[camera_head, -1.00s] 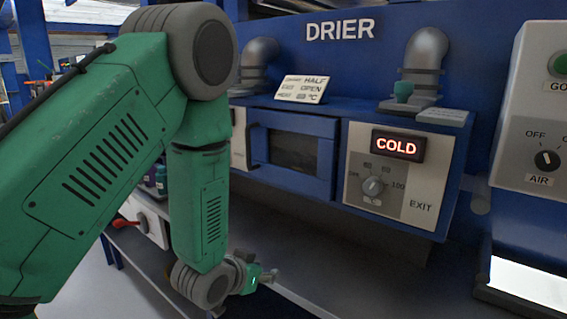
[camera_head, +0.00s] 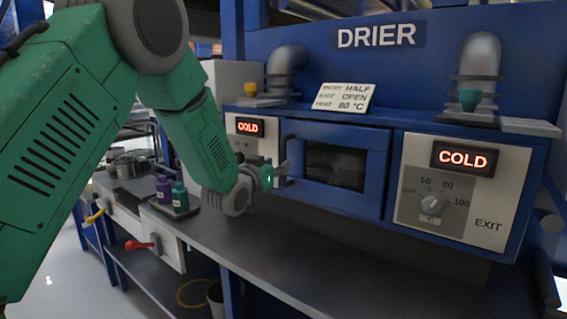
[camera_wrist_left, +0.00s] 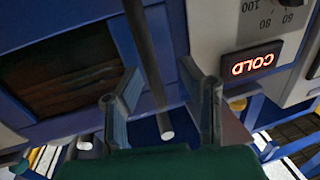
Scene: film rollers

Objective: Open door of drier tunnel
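The drier tunnel's blue door (camera_head: 375,172) has a dark window and looks shut in the head view. Its dark upright bar handle (camera_head: 291,143) is at the door's left edge. My left gripper (camera_head: 283,172) is at the lower part of this handle. In the left wrist view, which is upside down, the gripper (camera_wrist_left: 164,90) is open. The handle bar (camera_wrist_left: 146,50) runs between its two fingers, with its free end (camera_wrist_left: 167,132) near the palm. Gaps show on both sides of the bar. My right gripper is in neither view.
Two COLD displays flank the door, one left (camera_head: 250,126) and one right (camera_head: 463,158), with a dial (camera_head: 432,204) under the right one. A sign card (camera_head: 343,97) stands on top. Purple and green bottles (camera_head: 180,197) stand on the bench (camera_head: 250,240), left of the drier.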

